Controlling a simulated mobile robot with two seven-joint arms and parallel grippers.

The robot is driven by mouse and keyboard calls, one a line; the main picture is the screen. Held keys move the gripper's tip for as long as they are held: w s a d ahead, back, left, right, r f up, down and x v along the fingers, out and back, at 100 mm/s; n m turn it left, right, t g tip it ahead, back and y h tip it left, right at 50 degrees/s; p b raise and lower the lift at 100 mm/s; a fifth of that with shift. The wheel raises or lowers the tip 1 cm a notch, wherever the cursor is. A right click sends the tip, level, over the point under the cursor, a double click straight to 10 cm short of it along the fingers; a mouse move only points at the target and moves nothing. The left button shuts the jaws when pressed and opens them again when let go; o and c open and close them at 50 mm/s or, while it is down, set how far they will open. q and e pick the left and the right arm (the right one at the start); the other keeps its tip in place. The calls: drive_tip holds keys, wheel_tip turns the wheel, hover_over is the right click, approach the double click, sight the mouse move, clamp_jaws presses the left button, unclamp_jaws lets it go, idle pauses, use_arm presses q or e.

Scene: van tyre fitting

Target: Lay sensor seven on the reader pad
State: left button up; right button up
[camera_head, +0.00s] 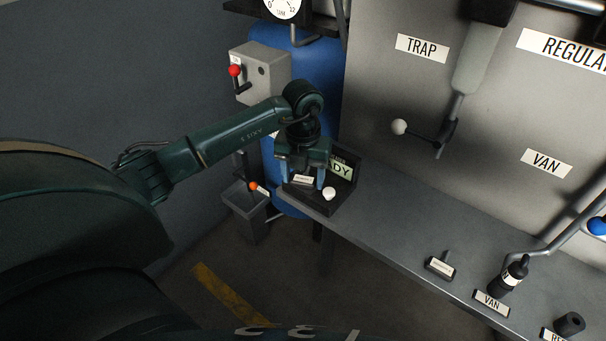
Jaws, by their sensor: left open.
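The dark reader pad (318,207) is at the left end of the grey bench, with a lit sign (340,168) ending in "ADY" behind it. My left gripper (303,183) is over the pad, pointing down, its blue fingers apart. A small piece with a pale label (302,180) shows between the fingers, low at the pad; its print is too small to read, so I cannot tell that it is sensor seven. I cannot tell whether it touches the pad or a finger. A white round knob (329,193) is just right of the fingers. My right gripper is out of view.
A small labelled piece with a stem (440,266) lies on the bench, left of a black bottle-like tool (515,272) and a VAN label (491,303). A grey bin (246,212) stands below the bench's left end. The middle of the bench (390,220) is clear.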

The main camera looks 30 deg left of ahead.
sight(303, 180)
use_arm(q)
wheel_tip(303, 180, up, 12)
drive_tip(key=s+d+f+m+g+h, duration=0.1)
drive_tip(key=s+d+f+h, duration=0.15)
drive_tip(key=d, duration=0.35)
drive_tip(key=s+d+f+m+h, duration=0.1)
drive_tip(key=s+d+h, duration=0.1)
drive_tip(key=d+h, duration=0.3)
drive_tip(key=s+d+f+m+g+h, duration=0.1)
drive_tip(key=s+d+f+m+h, duration=0.1)
drive_tip(key=d, duration=0.5)
drive_tip(key=s+d+r+n+t+h, duration=0.4)
drive_tip(key=d+r+n+t+h, duration=0.25)
drive_tip(key=d+r+h, duration=0.35)
drive_tip(key=w+a+f+n+t+y, duration=0.1)
drive_tip(key=a+f+n+t+y, duration=0.5)
drive_tip(key=n, duration=0.5)
drive_tip(key=w+a+f+n+t+y, duration=0.2)
drive_tip(key=f+n+t+y, duration=0.15)
drive_tip(key=n+t, duration=0.5)
drive_tip(key=s+a+f+n+g+y, duration=0.2)
drive_tip(key=s+f+n+g+y, duration=0.3)
drive_tip(key=f, duration=0.8)
drive_tip(key=s+n+g, duration=0.2)
drive_tip(key=s+n, duration=0.1)
drive_tip(key=s, duration=0.1)
drive_tip(key=shift+s+a, duration=0.25)
drive_tip(key=shift+a, duration=0.05)
